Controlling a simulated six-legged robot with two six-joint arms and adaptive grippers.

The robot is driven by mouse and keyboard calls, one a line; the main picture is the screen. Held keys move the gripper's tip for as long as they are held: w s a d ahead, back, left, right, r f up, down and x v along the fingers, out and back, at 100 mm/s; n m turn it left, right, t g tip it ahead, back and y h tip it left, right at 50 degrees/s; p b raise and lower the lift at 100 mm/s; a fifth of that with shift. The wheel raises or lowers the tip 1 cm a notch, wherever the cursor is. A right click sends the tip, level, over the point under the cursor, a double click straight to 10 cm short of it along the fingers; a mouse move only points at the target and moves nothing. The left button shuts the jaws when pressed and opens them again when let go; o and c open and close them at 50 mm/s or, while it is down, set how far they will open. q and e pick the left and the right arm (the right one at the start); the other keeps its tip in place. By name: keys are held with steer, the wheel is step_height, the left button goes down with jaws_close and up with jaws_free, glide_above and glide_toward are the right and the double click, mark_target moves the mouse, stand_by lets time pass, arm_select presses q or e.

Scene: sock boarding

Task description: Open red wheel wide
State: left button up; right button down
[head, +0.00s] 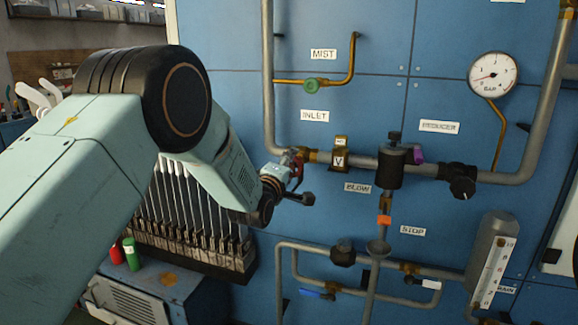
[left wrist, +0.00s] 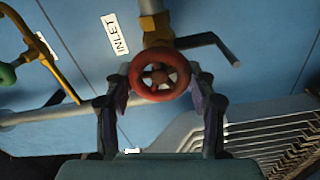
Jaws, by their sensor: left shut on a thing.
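The red wheel (left wrist: 160,96) is a small round handwheel on a brass valve at the INLET pipe. It faces the left wrist camera, with its spokes and hub showing. In the head view only a bit of the red wheel (head: 298,166) shows behind my gripper. My left gripper (left wrist: 161,84) has one finger on each side of the wheel's rim and is shut on it. In the head view the left gripper (head: 290,180) is partly hidden by its own wrist. My right gripper is in neither view.
A blue panel carries grey pipes, a pressure gauge (head: 493,74), a green knob (head: 312,85) and a dark valve (head: 390,168) right of the wheel. A rack of metal rods (head: 190,205) stands below my left arm. A dark lever (left wrist: 213,45) sits close behind the wheel.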

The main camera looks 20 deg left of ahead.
arm_select(q)
steer(key=shift+r, duration=0.1)
steer(key=o, duration=1.2)
steer(key=s, duration=1.2)
steer(key=shift+a, duration=0.2)
steer(key=w, duration=1.2)
steer(key=shift+d, duration=0.2)
